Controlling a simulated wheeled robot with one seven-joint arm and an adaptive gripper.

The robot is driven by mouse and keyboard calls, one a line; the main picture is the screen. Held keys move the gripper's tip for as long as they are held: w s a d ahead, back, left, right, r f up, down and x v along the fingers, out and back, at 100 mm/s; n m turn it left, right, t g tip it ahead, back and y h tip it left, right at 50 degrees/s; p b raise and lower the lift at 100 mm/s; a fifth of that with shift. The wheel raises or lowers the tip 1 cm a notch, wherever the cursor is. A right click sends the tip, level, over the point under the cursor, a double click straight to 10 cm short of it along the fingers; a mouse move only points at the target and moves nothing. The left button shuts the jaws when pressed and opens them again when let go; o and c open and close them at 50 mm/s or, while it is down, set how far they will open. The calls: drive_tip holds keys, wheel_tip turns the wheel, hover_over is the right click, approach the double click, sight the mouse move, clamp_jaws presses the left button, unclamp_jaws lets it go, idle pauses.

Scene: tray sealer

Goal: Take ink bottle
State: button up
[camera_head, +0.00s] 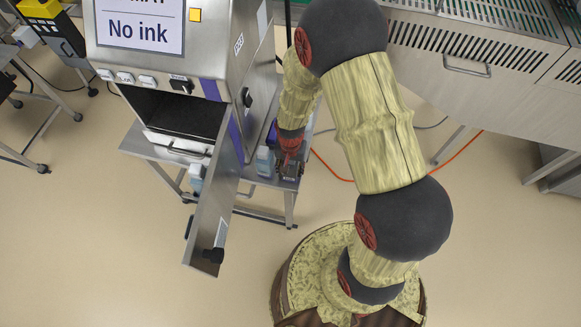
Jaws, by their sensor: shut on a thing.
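My gripper (290,170) is small in view, pointing down at the side shelf (268,181) on the right of the tray sealer. It is shut on an ink bottle, which its fingers and my wrist hide almost wholly. I cannot tell whether that bottle still touches the shelf. A pale bottle (264,161) with a bluish top stands upright on the shelf just left of my gripper.
The tray sealer (215,48) shows a "No ink" sign (144,27). Its metal door (213,215) hangs open left of the shelf. A vented steel machine (470,62) stands at upper right. An orange cable (333,170) lies on the floor; the lower left floor is clear.

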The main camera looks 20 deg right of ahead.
drive_tip(key=shift+c, duration=1)
drive_tip(key=shift+r, duration=0.1)
